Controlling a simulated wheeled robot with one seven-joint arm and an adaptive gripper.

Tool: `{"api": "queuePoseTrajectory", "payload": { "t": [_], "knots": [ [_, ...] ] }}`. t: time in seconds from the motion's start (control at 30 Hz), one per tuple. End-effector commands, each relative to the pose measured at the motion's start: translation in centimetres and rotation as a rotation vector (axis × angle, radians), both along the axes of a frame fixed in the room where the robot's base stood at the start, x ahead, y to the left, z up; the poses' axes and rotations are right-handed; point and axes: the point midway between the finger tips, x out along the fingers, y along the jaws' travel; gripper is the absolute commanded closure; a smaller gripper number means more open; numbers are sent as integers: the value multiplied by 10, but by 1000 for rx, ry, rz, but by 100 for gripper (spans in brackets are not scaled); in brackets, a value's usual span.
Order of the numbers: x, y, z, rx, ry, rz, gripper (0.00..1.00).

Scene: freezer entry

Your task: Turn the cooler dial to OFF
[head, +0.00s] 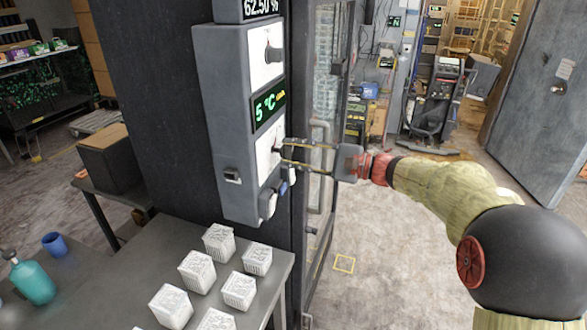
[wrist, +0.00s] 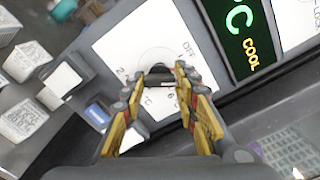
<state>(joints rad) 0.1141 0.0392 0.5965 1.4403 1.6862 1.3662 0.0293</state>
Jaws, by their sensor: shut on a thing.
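The cooler dial (wrist: 160,72) is a dark knob on a white plate in the lower part of the grey control panel (head: 210,115). Its printed marks are partly hidden by my fingers, so I cannot read its setting. My gripper (head: 283,152) reaches the dial from the right in the head view. In the wrist view my gripper (wrist: 157,80) has its yellow and grey fingers closed around the knob. The green display (head: 268,107) above the dial reads 5 °C, and the wrist view shows the word COOL on it (wrist: 245,35).
Another knob (head: 273,53) sits higher on the panel. A grey table (head: 130,265) with several white boxes (head: 239,290) stands below. A glass door with a handle (head: 318,150) is just right of the panel. Open floor (head: 385,240) lies to the right.

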Motion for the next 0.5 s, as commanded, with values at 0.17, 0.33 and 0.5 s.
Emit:
{"api": "queuePoseTrajectory", "payload": {
  "t": [0.17,0.33,0.5],
  "knots": [
    [0,0,-9,-58,-152,0,95],
    [0,0,-9,-107,-285,1,95],
    [0,0,-8,-145,-390,1,95]
  ]
}}
